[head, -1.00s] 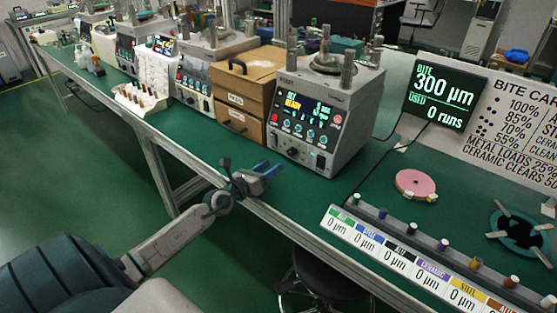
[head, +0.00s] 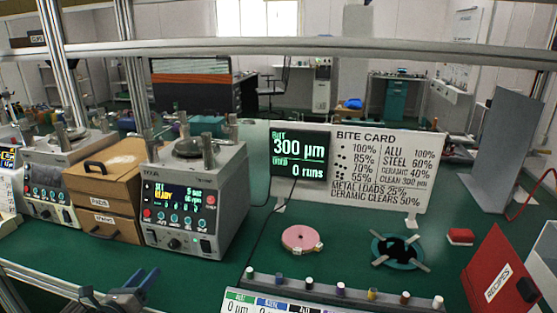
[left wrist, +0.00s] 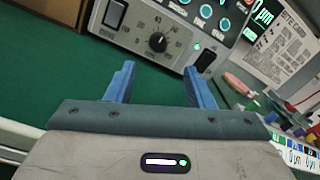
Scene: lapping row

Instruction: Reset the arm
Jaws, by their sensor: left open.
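My left gripper (head: 138,287) shows at the bottom left of the head view, at the front edge of the green bench (head: 225,285). In the left wrist view its two blue fingers (left wrist: 155,88) are spread apart with nothing between them. Beyond the fingers stands the grey lapping machine (head: 225,197), whose panel (left wrist: 160,30) fills the top of the wrist view. The fingers appear short of the machine. My right gripper is in neither view.
Brown drawer boxes (head: 104,217) stand left of the machine. To the right are a pink disc (head: 302,239), a teal ring (head: 398,251), a row of small knobbed pieces (head: 340,289), the bite card (head: 380,170) and a red recipes binder (head: 499,272). A metal rail (head: 300,47) crosses high up.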

